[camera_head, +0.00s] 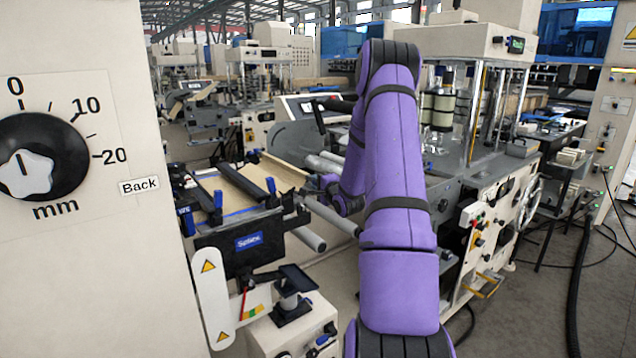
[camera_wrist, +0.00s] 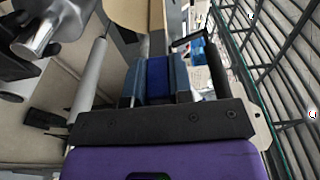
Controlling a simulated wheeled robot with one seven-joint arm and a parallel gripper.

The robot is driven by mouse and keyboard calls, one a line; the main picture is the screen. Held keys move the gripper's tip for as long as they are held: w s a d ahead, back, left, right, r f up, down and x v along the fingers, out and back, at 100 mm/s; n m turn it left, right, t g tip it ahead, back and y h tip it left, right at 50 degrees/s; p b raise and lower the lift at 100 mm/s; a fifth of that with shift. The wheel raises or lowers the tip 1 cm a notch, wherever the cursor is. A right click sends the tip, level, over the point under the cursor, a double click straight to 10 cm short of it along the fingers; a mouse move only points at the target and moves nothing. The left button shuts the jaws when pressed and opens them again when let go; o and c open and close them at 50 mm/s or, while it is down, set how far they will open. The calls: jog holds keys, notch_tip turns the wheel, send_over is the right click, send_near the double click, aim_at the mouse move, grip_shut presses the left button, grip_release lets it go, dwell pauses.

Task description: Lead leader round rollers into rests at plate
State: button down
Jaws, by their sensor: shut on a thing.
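My gripper (camera_wrist: 157,75) is shut on a dark blue piece (camera_wrist: 158,82) between its grey-blue fingers in the wrist view; I take this to be the leader's grip tab. The leader web itself is not clear there. In the head view my purple arm hides most of the gripper. A grey roller (camera_head: 325,214) slants below my wrist, and a second roller (camera_head: 309,238) lies nearer. The splice plate (camera_head: 238,203) is a tan bed left of my arm, with black bars across it. The rests cannot be told apart. A pale roller (camera_wrist: 90,82) shows left of the gripper.
A tan round roll edge (camera_wrist: 130,12) and a shiny metal shaft end (camera_wrist: 45,35) are close to my gripper in the wrist view. A cream panel with a dial (camera_head: 45,165) blocks the head view's left. A press (camera_head: 490,200) stands right of my arm.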

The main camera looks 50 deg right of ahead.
notch_tip(320, 180, down, 22)
jog(key=shift+r, duration=0.15)
dwell(1.4)
notch_tip(320, 180, down, 15)
jog(key=shift+r, duration=0.2)
dwell(1.2)
jog(key=shift+s+d+f, duration=0.2)
jog(key=shift+d+f, duration=0.6)
jog(key=shift+d, duration=0.05)
